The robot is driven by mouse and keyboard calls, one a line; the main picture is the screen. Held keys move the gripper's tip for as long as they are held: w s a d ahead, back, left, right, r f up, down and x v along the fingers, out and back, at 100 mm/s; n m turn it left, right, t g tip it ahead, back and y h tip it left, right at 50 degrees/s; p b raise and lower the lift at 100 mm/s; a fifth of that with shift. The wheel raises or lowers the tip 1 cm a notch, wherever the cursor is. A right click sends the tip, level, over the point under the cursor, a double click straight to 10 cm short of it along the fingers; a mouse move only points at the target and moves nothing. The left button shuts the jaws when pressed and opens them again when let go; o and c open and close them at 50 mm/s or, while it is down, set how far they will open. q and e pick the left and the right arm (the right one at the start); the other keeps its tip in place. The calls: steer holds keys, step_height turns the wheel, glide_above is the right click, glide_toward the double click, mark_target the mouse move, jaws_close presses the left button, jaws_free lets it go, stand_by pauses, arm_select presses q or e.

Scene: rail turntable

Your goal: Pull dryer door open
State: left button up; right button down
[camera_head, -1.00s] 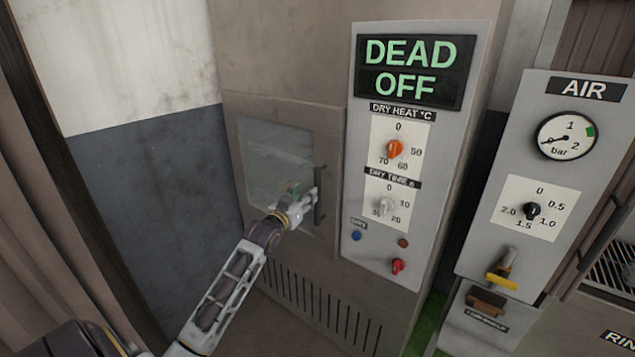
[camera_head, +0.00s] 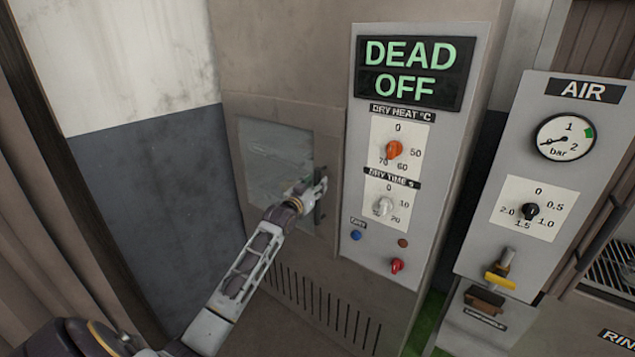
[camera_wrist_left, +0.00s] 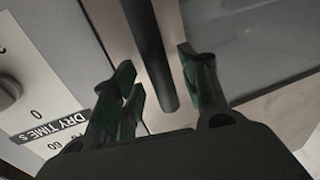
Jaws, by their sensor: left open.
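The dryer door (camera_head: 266,205) is shut, a brownish panel with a glass window (camera_head: 270,155). Its dark vertical bar handle (camera_head: 319,212) runs along the right edge. My left gripper (camera_head: 318,187) is at the handle and covers part of it. In the left wrist view the dark handle bar (camera_wrist_left: 150,55) lies between the spread green-tipped fingers of my left gripper (camera_wrist_left: 160,92), with a gap on each side. The gripper is open and not closed on the bar. My right gripper is not in view.
Right of the door is the dryer control panel (camera_head: 365,255) with a "DEAD OFF" display (camera_head: 415,72), an orange knob (camera_head: 394,149), a white knob (camera_head: 386,207) and a red knob (camera_head: 397,266). An AIR panel (camera_head: 490,232) stands farther right. A dark blue-grey wall (camera_head: 150,190) is left.

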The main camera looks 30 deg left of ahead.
arm_select(q)
steer(key=shift+w+a, duration=0.15)
steer(key=shift+w, duration=1)
jaws_close()
